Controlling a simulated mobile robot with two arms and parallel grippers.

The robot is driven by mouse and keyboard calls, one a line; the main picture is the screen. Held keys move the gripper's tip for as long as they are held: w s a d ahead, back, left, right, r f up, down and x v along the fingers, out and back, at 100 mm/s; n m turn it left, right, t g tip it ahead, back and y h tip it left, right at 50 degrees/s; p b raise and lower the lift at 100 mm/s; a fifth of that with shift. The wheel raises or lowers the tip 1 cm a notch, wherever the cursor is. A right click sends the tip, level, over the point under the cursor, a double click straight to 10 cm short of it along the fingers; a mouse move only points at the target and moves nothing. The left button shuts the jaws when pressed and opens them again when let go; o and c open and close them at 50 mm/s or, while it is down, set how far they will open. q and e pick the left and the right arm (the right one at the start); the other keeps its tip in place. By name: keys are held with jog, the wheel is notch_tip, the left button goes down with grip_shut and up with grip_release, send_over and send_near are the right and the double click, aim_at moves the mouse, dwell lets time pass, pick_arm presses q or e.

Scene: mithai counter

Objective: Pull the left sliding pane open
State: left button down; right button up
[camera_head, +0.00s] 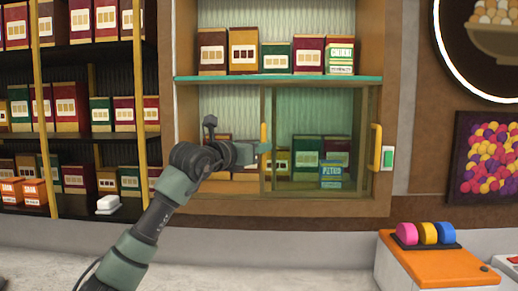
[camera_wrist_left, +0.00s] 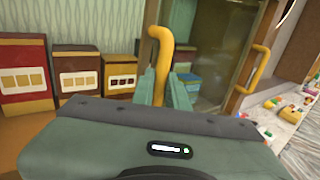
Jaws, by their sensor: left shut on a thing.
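The lower bay of the wall cabinet has glass sliding panes. The left sliding pane (camera_head: 268,180) has its edge near the middle of the bay, with an upright yellow handle (camera_head: 263,134). My left gripper (camera_head: 263,148) is shut on this handle. In the left wrist view the handle (camera_wrist_left: 158,45) rises from between the two fingers (camera_wrist_left: 164,90). Left of the handle the boxes show clear, with no tinted glass in front. Right of it, tinted glass covers the bay. The handle's lower part is hidden by my gripper. My right gripper is not in view.
The right pane's yellow handle (camera_head: 375,148) stands at the bay's right side. Boxes (camera_head: 306,152) stand inside, and more boxes (camera_head: 243,52) stand on the teal shelf (camera_head: 280,78) above. An orange-topped block (camera_head: 440,265) with coloured discs is at lower right.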

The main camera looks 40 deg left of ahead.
pick_arm(q)
jog(key=c, duration=1.7)
grip_release()
jog(key=shift+d, duration=0.1)
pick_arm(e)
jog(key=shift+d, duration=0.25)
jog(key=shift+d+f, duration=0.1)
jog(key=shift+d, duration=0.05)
